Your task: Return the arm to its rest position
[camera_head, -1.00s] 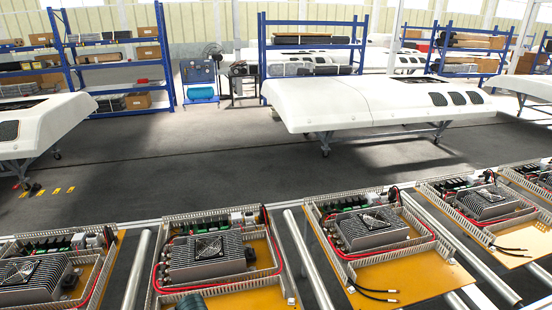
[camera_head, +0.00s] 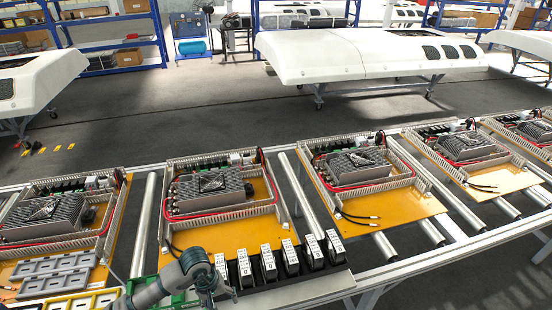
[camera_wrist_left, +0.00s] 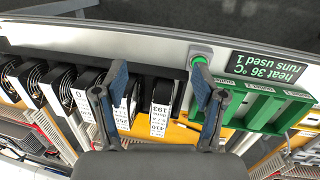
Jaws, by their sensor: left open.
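My right gripper is not in view.
Yellow boards with finned grey units (camera_head: 210,190) line the conveyor with metal rollers (camera_head: 145,222). Grey trays (camera_head: 55,275) and a yellow tray are at the lower left. A dark display (camera_wrist_left: 268,68) shows in the wrist view.

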